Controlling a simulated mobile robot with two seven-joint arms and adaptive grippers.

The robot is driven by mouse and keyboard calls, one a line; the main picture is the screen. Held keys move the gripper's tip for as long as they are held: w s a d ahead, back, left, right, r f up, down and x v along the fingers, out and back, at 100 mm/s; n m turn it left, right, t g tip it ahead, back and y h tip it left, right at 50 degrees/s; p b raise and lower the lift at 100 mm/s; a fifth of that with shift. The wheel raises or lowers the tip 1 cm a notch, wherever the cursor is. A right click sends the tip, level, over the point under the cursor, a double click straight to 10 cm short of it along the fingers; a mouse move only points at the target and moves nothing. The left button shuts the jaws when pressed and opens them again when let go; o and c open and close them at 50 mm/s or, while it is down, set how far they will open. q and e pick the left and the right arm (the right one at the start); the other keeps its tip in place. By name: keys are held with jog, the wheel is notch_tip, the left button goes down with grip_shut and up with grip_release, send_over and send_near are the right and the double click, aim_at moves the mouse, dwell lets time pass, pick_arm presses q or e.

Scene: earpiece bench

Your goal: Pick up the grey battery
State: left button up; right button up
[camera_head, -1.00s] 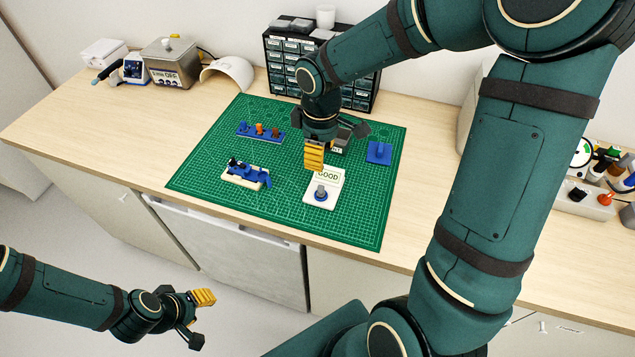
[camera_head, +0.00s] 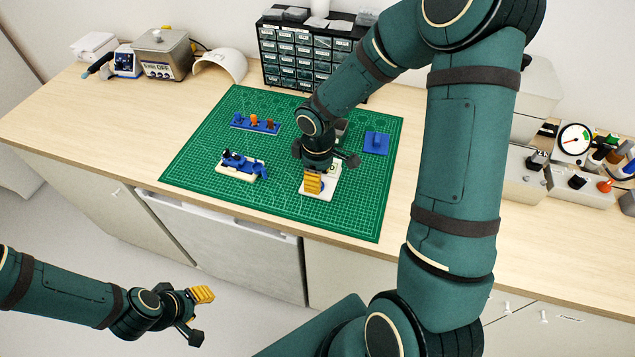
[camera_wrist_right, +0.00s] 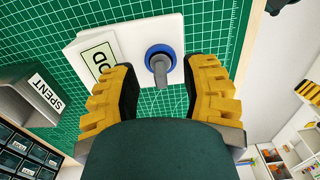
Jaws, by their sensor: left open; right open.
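The grey battery (camera_wrist_right: 161,72) stands in a blue ring (camera_wrist_right: 151,53) on a white plate (camera_wrist_right: 132,30) with a "GOOD" label (camera_wrist_right: 98,58) in the right wrist view. My right gripper (camera_wrist_right: 164,82) is open, with a yellow-backed finger on each side of the battery; I cannot tell whether either touches it. In the head view the right gripper (camera_head: 318,180) is low over the white plate (camera_head: 327,190) and hides the battery. My left gripper (camera_head: 199,316) is open and empty, in front of the bench.
A grey "SPENT" bin (camera_wrist_right: 35,98) stands beside the plate. On the green mat (camera_head: 205,140) are a blue block (camera_head: 376,143), a blue holder with small parts (camera_head: 254,124) and a cream-and-blue fixture (camera_head: 240,167). Drawers (camera_head: 300,55) stand behind. The mat's front right is clear.

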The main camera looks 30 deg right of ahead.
jog(key=shift+f, duration=0.5)
grip_shut()
jog(key=shift+r, duration=0.1)
notch_tip(320, 180, up, 10)
jog(key=shift+p, duration=0.8)
